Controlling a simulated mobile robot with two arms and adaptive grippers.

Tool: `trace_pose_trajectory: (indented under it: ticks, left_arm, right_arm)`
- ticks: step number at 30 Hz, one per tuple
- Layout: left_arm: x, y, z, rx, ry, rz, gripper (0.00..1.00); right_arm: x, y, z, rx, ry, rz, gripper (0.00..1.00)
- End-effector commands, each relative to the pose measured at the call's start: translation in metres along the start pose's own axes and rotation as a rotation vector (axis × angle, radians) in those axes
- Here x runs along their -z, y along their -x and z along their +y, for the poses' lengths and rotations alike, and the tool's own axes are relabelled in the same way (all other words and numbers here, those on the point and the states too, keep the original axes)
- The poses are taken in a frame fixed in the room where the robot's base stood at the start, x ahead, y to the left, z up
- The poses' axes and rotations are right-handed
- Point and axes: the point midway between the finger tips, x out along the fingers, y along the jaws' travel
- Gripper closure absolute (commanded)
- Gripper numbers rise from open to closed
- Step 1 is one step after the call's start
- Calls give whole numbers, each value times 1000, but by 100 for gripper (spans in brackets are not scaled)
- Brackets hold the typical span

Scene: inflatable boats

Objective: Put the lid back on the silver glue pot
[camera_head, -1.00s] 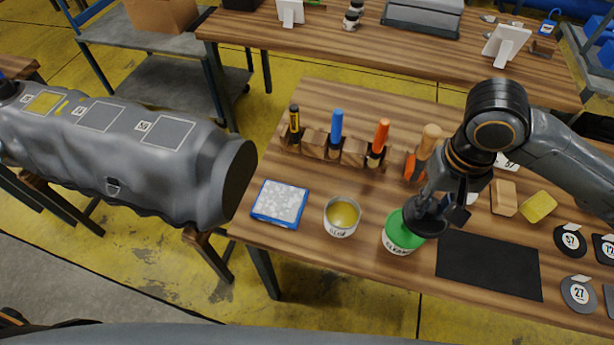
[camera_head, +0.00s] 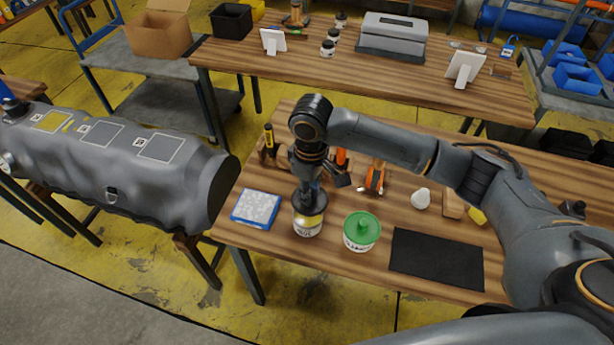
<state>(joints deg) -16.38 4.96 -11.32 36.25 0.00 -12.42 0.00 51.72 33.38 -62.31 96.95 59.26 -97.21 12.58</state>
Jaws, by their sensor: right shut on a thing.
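The silver glue pot (camera_head: 307,231) stands upright near the front edge of the workbench, with yellow glue showing in its open mouth. My right gripper (camera_head: 306,188) is above it, pointing down and shut on a dark round lid (camera_head: 312,204). The lid overlaps the far part of the pot's mouth in the picture. The yellow still shows below the lid's near edge, so the lid looks raised above the rim; the exact gap I cannot tell. My left gripper is not in view.
A green-lidded pot (camera_head: 361,231) stands close to the right of the glue pot. A blue-edged pad (camera_head: 256,208) lies to the left, and a black mat (camera_head: 437,258) to the right. A tool rack (camera_head: 268,153) stands behind, partly hidden by my arm. A grey inflatable tube (camera_head: 120,165) is further left.

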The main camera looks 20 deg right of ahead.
Motion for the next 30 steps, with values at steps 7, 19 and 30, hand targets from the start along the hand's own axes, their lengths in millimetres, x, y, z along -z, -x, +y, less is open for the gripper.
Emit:
trace_pose_trajectory:
  ticks: [7, 19, 30]
  left_arm:
    - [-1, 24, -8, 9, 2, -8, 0]
    - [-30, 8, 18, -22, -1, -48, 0]
    - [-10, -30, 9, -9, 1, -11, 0]
  right_arm:
    - [17, -15, 10, 1, 224, -1, 96]
    - [19, -34, 12, 0, 260, 1, 96]
    - [19, -63, 13, -1, 259, 1, 96]
